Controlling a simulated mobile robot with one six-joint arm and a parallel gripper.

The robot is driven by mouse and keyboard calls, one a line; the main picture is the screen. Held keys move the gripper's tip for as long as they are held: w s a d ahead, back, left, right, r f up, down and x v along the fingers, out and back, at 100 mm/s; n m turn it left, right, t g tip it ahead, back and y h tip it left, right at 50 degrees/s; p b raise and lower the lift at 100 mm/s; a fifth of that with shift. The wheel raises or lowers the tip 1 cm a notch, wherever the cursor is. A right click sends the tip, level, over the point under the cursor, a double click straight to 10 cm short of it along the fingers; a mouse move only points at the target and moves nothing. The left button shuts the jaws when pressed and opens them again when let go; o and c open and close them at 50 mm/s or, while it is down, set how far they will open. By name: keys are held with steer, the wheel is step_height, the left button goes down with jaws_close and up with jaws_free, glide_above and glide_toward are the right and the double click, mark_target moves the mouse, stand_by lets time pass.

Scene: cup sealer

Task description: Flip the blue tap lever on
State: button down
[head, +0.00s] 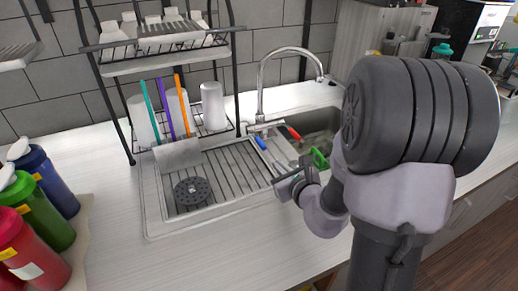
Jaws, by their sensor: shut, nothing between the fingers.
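The blue tap lever (261,142) sits at the left of the tap base, beside the red lever (294,133) on the right. The silver tap (262,92) rises behind them and arches right over the sink. My gripper (280,171) is in front of and below the blue lever, over the right edge of the drainer, with a visible gap between them. It is small in view and partly hidden by my wrist; it looks shut and empty.
A ribbed drainer (152,211) with a round black strainer (193,192) lies left of my gripper. A black rack (238,82) with cups and coloured straws stands behind. A green object (320,158) is at the sink (325,117). Coloured bottles (45,177) stand at far left.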

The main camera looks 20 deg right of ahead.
mark_target(256, 138)
steer(key=shift+d, duration=0.1)
steer(key=b+x, duration=0.2)
steer(key=x, duration=0.8)
steer(key=shift+b, duration=0.3)
steer(key=shift+r, duration=0.1)
